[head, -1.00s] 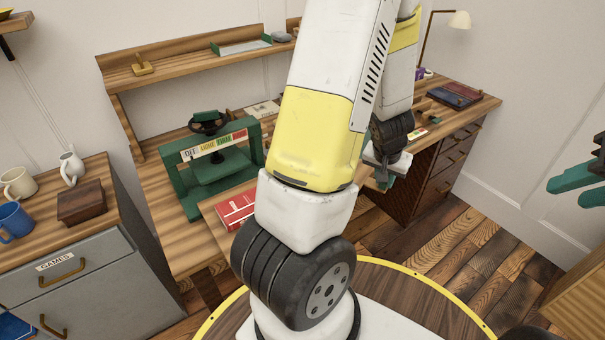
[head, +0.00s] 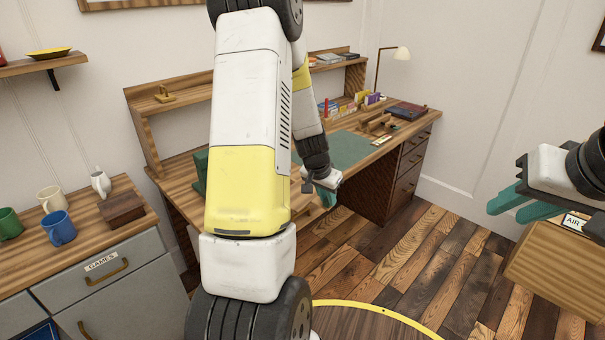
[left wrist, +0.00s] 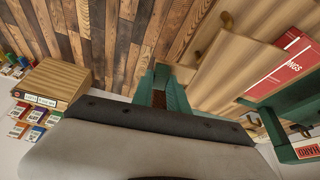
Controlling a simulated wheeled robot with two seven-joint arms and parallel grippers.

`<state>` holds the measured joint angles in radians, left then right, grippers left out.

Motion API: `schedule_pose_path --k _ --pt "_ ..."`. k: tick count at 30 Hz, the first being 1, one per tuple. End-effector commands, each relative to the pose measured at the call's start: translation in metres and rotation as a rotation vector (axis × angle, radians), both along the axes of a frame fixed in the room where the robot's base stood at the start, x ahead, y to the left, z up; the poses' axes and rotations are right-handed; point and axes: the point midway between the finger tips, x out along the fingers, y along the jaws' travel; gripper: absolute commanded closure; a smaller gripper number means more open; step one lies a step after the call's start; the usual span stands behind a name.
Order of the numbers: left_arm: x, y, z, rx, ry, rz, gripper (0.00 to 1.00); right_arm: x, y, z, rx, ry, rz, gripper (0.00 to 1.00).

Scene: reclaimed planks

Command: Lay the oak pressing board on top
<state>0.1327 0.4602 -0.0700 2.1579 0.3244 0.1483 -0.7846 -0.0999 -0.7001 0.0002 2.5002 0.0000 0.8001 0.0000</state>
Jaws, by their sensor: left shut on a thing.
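My left gripper (head: 325,196) is by the front of the desk (head: 395,105), its teal fingers partly hidden by the wrist. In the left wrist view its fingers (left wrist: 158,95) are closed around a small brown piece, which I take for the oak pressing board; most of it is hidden. The green press (head: 200,168) is nearly hidden behind my left arm. Its frame shows at the right of the left wrist view (left wrist: 277,122), beside a red book (left wrist: 282,66). My right gripper (head: 500,210) is at the right, fingers apart and empty.
A grey cabinet (head: 100,268) with mugs and a brown box (head: 121,208) stands at left. A labelled wooden box (head: 558,272) is below my right gripper. A green mat (head: 345,150) and books lie on the desk. The plank floor is clear at centre right.

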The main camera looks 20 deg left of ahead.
Motion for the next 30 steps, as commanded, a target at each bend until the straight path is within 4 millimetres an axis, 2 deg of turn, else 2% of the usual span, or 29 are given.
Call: schedule_pose_path --k 1,9,15,18,23,30 --pt "0.005 0.018 0.003 -0.001 -0.003 -0.011 1.00 0.000 0.000 0.000 0.000 0.000 0.000 0.68" --pt "0.011 0.090 0.015 0.000 -0.003 -0.100 1.00 0.000 0.000 0.000 0.000 0.000 0.000 0.68" --pt "0.008 0.129 0.022 0.001 -0.002 -0.131 1.00 0.000 0.000 0.000 0.000 0.000 0.000 0.68" --pt "0.007 0.137 0.024 0.000 -0.001 -0.136 1.00 0.000 0.000 0.000 0.000 0.000 0.000 0.68" --pt "0.007 0.140 0.020 0.000 -0.001 -0.142 1.00 0.000 0.000 0.000 0.000 0.000 0.000 0.68" --pt "0.006 0.140 -0.001 0.000 0.001 -0.142 1.00 0.000 0.000 0.000 0.000 0.000 0.000 0.68"
